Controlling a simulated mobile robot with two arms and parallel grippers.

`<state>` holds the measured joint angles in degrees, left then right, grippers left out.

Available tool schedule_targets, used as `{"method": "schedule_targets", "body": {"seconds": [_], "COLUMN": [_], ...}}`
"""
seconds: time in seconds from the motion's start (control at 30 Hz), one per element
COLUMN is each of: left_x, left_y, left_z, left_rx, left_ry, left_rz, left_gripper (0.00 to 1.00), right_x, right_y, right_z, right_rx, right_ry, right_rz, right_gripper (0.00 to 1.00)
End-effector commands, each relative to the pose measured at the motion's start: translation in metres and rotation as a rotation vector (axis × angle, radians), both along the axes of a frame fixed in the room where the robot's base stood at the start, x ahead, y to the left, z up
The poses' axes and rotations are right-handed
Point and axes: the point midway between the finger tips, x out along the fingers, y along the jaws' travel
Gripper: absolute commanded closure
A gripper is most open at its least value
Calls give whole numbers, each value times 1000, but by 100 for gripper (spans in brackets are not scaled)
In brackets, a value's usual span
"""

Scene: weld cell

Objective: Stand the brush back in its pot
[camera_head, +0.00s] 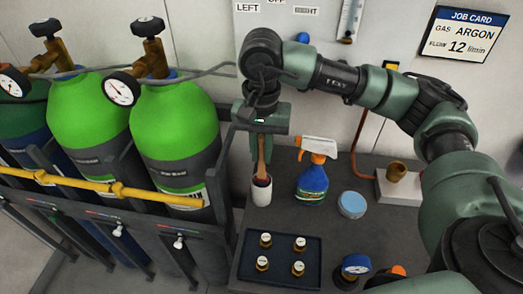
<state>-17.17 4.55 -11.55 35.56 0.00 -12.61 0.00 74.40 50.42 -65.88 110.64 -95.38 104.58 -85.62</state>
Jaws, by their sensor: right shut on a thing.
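My right gripper (262,138) points down over the bench and is shut on the wooden handle of the brush (262,158). The brush is upright, with its lower end at the mouth of the pot (261,192), a small white cup with a dark rim. The brush's lower end is hidden in or behind the pot's rim; I cannot tell how deep it sits. My left gripper is not in view.
A blue spray bottle (312,183) stands just right of the pot, with a light blue tin (351,205) beyond it. A dark tray (309,251) with several brass fittings lies in front. Green gas cylinders (175,130) stand behind a rail at left.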

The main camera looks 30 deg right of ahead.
Motion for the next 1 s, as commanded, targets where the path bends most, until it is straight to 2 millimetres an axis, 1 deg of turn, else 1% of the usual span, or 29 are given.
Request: {"method": "schedule_targets", "body": {"seconds": [0.17,0.2,0.27,0.57,0.67,0.77,1.0], "left_x": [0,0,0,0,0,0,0], "left_y": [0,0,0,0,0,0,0], "left_z": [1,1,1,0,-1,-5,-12], "left_rx": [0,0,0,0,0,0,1], "left_ry": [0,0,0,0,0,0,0], "left_rz": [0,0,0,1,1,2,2], "left_gripper": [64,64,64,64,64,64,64], "right_x": [0,0,0,0,0,1,1], "right_y": [0,0,0,0,0,1,1], "right_z": [0,0,0,1,5,18,59], "right_rx": [0,0,0,0,1,1,1], "right_ry": [0,0,0,0,-1,-5,-3], "right_rz": [0,0,0,0,0,0,0], "right_gripper": [100,76,60,59,59,59,59]}}
